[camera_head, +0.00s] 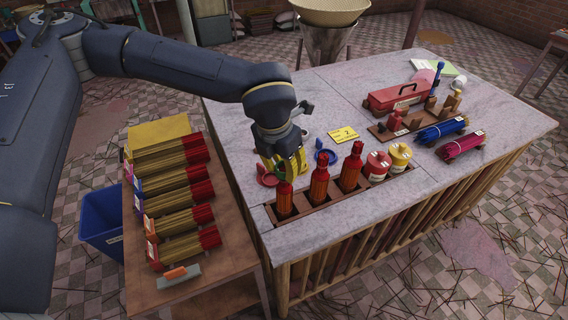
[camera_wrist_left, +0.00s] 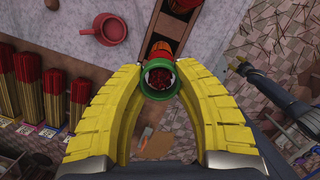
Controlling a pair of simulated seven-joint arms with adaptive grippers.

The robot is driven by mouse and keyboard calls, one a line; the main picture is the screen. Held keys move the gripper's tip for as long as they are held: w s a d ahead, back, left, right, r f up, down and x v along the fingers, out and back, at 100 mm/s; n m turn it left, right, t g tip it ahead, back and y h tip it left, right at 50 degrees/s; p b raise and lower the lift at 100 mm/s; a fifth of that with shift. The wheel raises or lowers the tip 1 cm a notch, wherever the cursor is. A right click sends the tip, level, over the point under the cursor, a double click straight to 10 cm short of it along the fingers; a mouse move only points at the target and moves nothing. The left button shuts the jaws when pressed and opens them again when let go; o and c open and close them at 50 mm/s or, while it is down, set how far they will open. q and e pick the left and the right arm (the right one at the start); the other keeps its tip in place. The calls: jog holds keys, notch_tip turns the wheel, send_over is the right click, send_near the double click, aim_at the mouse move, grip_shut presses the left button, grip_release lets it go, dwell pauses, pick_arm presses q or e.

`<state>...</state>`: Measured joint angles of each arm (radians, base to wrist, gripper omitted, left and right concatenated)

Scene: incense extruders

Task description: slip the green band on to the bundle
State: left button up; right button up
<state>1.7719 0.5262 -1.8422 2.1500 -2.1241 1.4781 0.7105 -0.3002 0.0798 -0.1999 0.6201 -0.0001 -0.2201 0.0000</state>
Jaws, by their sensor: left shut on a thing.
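My left gripper (camera_wrist_left: 160,78) has yellow fingers shut on the green band (camera_wrist_left: 144,84), a ring held with its opening facing the wrist camera. Dark red stick ends of a bundle (camera_wrist_left: 160,77) show through the ring; I cannot tell whether the band is around them or above them. In the head view the left gripper (camera_head: 286,168) is just above and behind the nearest red bundle (camera_head: 284,200), which stands upright in a slotted wooden rack (camera_head: 320,209). Two more red bundles stand to its right. What looks like my right gripper (camera_wrist_left: 237,69) is small and dark in the wrist view.
Red (camera_head: 376,167) and yellow (camera_head: 399,157) lidded jars are at the rack's right end. A red toolbox (camera_head: 400,98) is farther back. A side table (camera_head: 222,262) of stick bundles stands left.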

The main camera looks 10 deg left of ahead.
aim_at(285, 169)
pick_arm(q)
jog(key=shift+f, duration=0.4)
jog(key=o, duration=0.7)
dwell(0.5)
jog(key=shift+r, duration=3.45)
jog(key=shift+d, duration=0.1)
